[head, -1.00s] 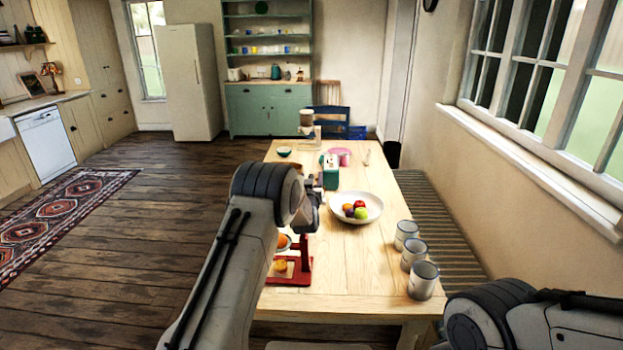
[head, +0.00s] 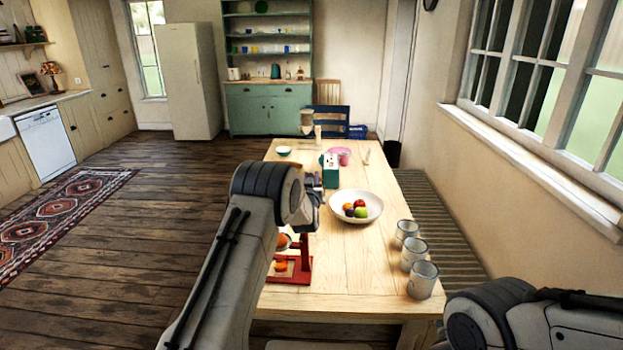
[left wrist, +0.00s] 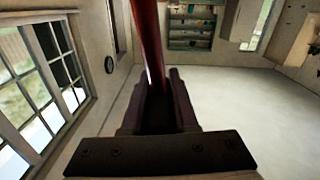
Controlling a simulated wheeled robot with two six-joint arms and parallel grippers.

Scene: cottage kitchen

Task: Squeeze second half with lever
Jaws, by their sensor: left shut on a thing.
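A red juice press (head: 306,262) stands at the near left of the wooden table, partly hidden behind my left arm. One orange piece (head: 281,239) shows at its upper part, and another orange piece (head: 280,266) is low down, over its base. My left gripper (head: 318,196) is above the press. In the left wrist view, my left gripper (left wrist: 158,88) is shut on the red lever (left wrist: 149,38), which runs up between its fingers. The contact between press and upper fruit is hidden by my arm. My right gripper is out of view; only part of that arm shows.
A white bowl of fruit (head: 343,214) stands right of the press. Several enamel mugs (head: 422,281) line the table's right edge. A green and white box (head: 331,180) and pink dishes (head: 343,157) are farther back. The table's near middle is clear.

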